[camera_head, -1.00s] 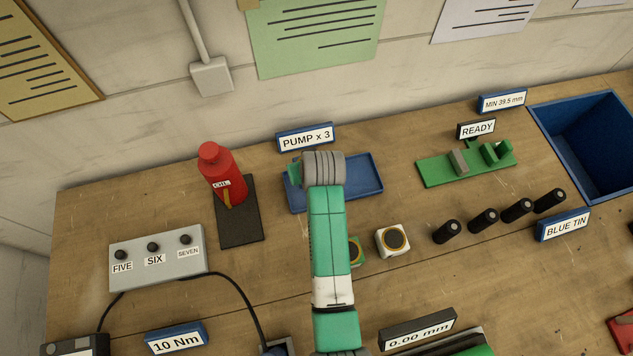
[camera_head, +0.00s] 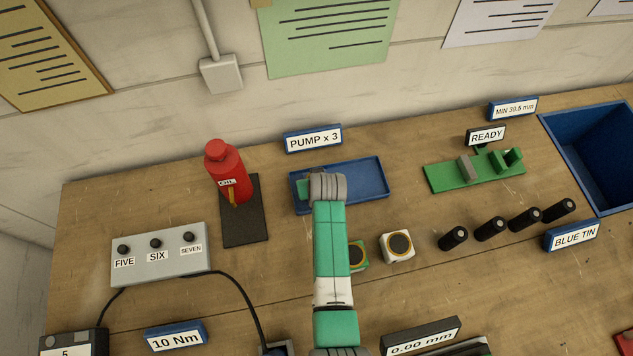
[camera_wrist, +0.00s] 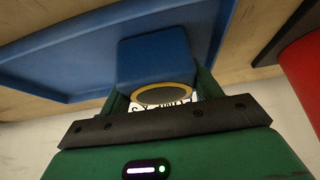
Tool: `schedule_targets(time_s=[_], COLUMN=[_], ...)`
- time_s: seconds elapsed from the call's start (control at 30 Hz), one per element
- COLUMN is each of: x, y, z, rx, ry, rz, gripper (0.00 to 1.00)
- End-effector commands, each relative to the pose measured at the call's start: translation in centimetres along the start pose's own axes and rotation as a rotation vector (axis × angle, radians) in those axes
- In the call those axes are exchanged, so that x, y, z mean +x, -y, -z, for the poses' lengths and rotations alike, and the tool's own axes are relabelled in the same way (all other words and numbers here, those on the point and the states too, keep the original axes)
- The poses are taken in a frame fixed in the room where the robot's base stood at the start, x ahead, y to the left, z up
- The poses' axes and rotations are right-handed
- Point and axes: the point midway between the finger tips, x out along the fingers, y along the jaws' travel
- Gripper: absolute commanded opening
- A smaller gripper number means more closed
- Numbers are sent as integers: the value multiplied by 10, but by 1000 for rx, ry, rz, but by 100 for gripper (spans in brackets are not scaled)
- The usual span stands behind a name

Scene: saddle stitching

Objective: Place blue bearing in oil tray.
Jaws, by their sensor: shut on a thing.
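The blue bearing (camera_wrist: 152,62), a blue block with a gold-rimmed round face, is held between the green fingers of my gripper (camera_wrist: 162,82) in the wrist view. The blue oil tray (camera_head: 366,180) lies at the back middle of the bench, in front of the PUMP x 3 sign. Its rim also shows in the wrist view (camera_wrist: 210,22), around and behind the bearing. My gripper is over the left part of the tray. In the head view my arm hides the bearing. I cannot tell whether the bearing touches the tray floor.
A red oil bottle (camera_head: 227,175) stands on a dark pad (camera_head: 243,228) left of the tray. A green bearing (camera_head: 358,254) and a white bearing (camera_head: 397,246) sit in front. A green READY fixture (camera_head: 470,177), several black cylinders (camera_head: 490,229) and a blue bin (camera_head: 592,140) are at right.

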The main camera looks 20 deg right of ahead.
Motion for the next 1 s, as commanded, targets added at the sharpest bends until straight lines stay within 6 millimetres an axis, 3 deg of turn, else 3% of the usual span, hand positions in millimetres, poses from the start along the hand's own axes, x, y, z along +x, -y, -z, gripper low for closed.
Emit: schedule_targets(time_s=[0.27,0.3,0.4,0.73,1.0], x=[3,2,2,-7,-74], y=[0,0,0,0,0], z=[-1,-1,-1,1,2], rx=[0,0,-1,-1,-3], ry=[-2,0,0,0,-3], rz=[0,0,0,0,-1], gripper=[25,71,85,85,85])
